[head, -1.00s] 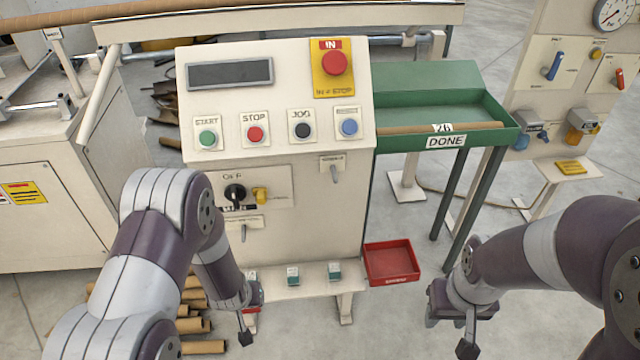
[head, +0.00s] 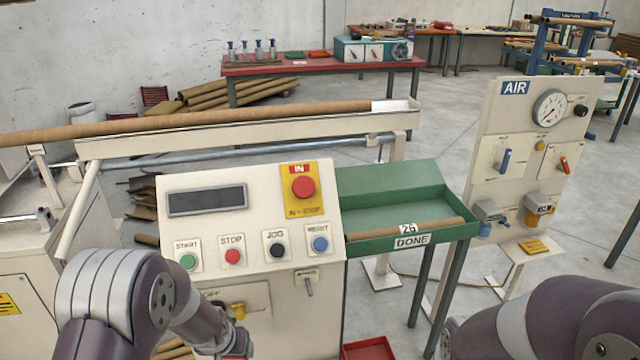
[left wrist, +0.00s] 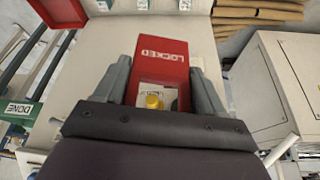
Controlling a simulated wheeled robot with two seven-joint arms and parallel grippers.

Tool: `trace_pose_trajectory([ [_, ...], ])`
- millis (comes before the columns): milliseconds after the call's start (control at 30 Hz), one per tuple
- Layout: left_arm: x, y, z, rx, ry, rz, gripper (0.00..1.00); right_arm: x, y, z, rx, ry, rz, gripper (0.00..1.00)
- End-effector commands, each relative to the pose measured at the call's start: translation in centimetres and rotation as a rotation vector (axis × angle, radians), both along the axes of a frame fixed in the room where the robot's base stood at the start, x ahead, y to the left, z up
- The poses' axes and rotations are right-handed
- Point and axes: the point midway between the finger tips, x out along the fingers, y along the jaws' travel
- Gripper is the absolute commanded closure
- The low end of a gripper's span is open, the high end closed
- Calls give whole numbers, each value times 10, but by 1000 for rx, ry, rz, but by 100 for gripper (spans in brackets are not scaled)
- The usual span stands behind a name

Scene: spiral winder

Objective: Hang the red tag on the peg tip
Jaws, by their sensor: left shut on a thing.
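My left gripper (left wrist: 162,92) is shut on the red tag (left wrist: 162,62) marked LOCKED, seen between its fingers in the left wrist view. A pale opening or patch lies in the tag's lower part, with a round yellow part (left wrist: 152,101) showing there; I cannot tell whether the tag touches it. In the head view a yellow part (head: 238,311) sticks out of the cabinet's front, just above my left wrist.
The control cabinet (head: 180,240) has a screen, several buttons and a red stop knob (head: 303,187). A small lever (head: 308,287) juts from its front. A green DONE tray (head: 375,243) stands right of it, and a red bin (head: 368,349) is low down.

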Motion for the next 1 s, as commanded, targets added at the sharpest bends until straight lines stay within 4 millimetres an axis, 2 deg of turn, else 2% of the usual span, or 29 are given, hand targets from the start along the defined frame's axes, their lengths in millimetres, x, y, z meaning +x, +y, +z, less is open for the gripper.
trace_pose_trajectory([
  [33, -3, 0, 28, 0, 4, 0, 61, 0, 0, 37, 0, 0, 0, 57],
  [100, -6, 0, 37, 0, 4, 1, 61, 0, 0, 57, 0, 0, 0, 57],
  [200, -9, 0, 43, 0, 2, 1, 61, 0, 0, 74, 0, 0, 0, 57],
  [300, -11, 0, 41, 0, 1, 1, 61, 0, 0, 77, 0, 0, 0, 57],
  [367, -12, 1, 29, 0, 1, 2, 61, 0, 0, 67, 0, 0, 0, 57],
  [433, -15, 2, 0, 0, 3, 6, 61, 0, 0, 40, 0, 0, 0, 57],
  [600, -38, 8, -99, 0, 4, 56, 61, -1, 0, -40, 0, 2, 0, 57],
  [733, -56, 14, -154, 0, 3, 119, 61, 0, 0, -82, 0, 2, 0, 57],
  [800, -63, 17, -173, 0, 2, 149, 61, 0, 0, -94, 0, 1, 0, 57],
  [867, -67, 20, -182, 0, 1, 174, 61, 0, 0, -99, 0, 1, 0, 57],
  [933, -71, 24, -182, 0, 0, 204, 61, 0, 0, -97, 0, 1, 0, 57],
  [1000, -67, 26, -176, 0, -1, 219, 61, 0, 0, -92, 0, 0, 0, 57],
])
